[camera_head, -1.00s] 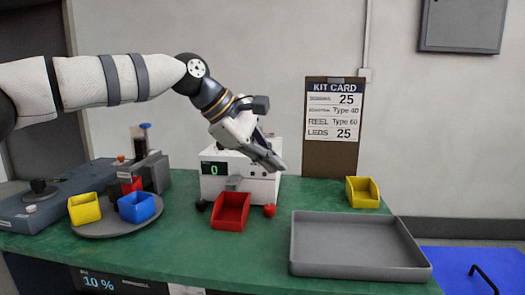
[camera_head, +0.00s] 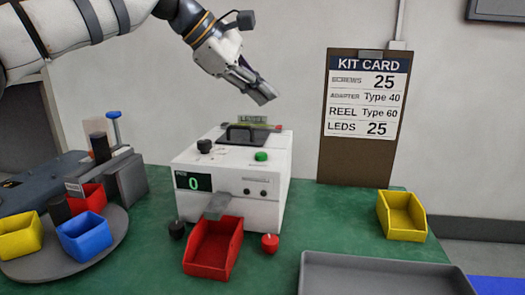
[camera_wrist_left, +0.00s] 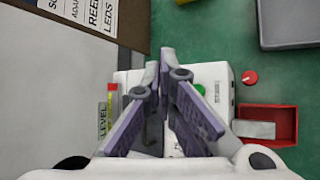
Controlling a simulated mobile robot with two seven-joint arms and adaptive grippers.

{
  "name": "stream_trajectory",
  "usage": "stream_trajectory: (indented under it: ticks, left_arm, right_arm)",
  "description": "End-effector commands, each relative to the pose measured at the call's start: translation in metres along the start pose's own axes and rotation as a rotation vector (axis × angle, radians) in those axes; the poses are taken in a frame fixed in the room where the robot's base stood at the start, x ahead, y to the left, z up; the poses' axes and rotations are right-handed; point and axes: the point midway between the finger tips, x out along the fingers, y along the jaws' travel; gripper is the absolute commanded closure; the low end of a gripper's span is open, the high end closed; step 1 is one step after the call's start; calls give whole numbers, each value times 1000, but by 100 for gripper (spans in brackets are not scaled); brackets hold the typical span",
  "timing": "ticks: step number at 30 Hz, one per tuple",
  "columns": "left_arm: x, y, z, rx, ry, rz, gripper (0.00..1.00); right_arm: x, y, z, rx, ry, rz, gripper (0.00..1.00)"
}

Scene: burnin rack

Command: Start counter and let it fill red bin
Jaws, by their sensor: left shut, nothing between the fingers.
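The counter (camera_head: 235,215) is a white box on the green bench with a display reading 0. A green button (camera_head: 261,156) and a black knob (camera_head: 204,146) are on its top. The red bin (camera_head: 213,249) stands in front of it under the grey chute (camera_head: 217,206) and looks empty. In the left wrist view the red bin (camera_wrist_left: 284,124) shows at the right and the green button (camera_wrist_left: 199,89) beside the fingers. My right gripper is not in view.
A round grey turntable (camera_head: 110,238) at left holds yellow, blue and red bins. A red knob (camera_head: 270,243) and a black knob (camera_head: 177,229) flank the red bin. A grey tray (camera_head: 380,275) lies front right, a yellow bin (camera_head: 402,217) behind it. The kit card (camera_head: 365,110) stands against the wall.

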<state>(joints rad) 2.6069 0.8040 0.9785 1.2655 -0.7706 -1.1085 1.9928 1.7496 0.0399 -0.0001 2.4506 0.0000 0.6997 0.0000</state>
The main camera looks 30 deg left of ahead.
Motion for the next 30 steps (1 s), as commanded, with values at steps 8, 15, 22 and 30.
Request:
stream_trajectory:
  ticks: [8,15,22,30]
  left_arm:
    - [16,-10,-12,-4,1,-8,100]
    - [47,-28,-32,-8,3,-18,100]
    - [52,-38,-38,0,2,-1,100]
    - [61,-45,-44,1,0,1,100]
  right_arm:
    - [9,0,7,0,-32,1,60]
    - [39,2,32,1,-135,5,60]
    - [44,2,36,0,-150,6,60]
    - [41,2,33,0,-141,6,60]
